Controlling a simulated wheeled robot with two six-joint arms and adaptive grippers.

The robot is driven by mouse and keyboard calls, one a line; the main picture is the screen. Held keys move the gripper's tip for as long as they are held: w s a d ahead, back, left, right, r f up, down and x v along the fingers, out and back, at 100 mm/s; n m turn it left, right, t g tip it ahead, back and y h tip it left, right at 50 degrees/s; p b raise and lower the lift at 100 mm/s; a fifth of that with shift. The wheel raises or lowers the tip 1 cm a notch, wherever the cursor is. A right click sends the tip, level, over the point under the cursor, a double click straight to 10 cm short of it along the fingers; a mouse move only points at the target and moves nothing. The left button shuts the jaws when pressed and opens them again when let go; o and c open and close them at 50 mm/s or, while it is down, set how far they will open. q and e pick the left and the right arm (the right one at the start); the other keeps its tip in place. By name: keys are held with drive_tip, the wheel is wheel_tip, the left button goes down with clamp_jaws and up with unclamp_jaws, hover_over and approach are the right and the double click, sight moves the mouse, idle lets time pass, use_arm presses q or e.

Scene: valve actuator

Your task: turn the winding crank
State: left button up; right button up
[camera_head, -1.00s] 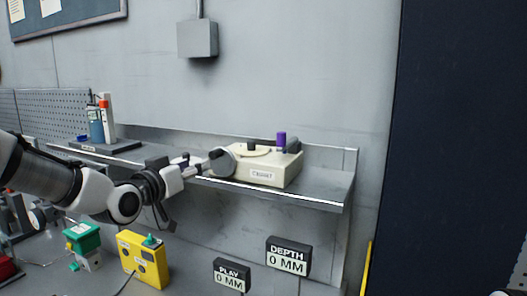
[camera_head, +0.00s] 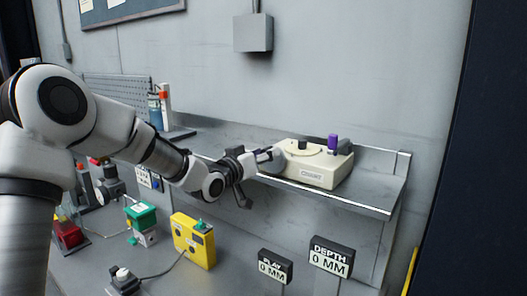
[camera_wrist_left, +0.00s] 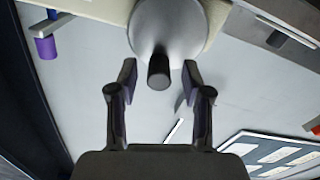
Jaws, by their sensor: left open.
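A cream box device (camera_head: 318,165) with a label on its front sits on the wall shelf. Its top carries a round dial with a dark knob, and a purple knob (camera_head: 333,142) stands at the right. In the left wrist view, a grey disc (camera_wrist_left: 168,25) on the device bears a dark cylindrical handle (camera_wrist_left: 159,72), apparently the crank. My left gripper (camera_head: 268,156) is at the device's left side. In the left wrist view its fingers (camera_wrist_left: 158,84) are open, one on each side of the handle, with gaps visible. The purple knob also shows there (camera_wrist_left: 46,46). My right gripper is out of view.
The shelf (camera_head: 372,199) has bare room right of the device. Bottles (camera_head: 160,108) stand at its left end. Below are a yellow box (camera_head: 194,240), a green-topped device (camera_head: 141,222) and two signs, PLAY (camera_head: 275,267) and DEPTH (camera_head: 331,258), both reading 0 MM.

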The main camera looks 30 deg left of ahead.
use_arm(q)
drive_tip(key=shift+s+a, duration=0.1)
drive_tip(key=shift+c, duration=0.7)
drive_tip(key=c, duration=0.5)
drive_tip(key=shift+r, duration=0.1)
clamp_jaws()
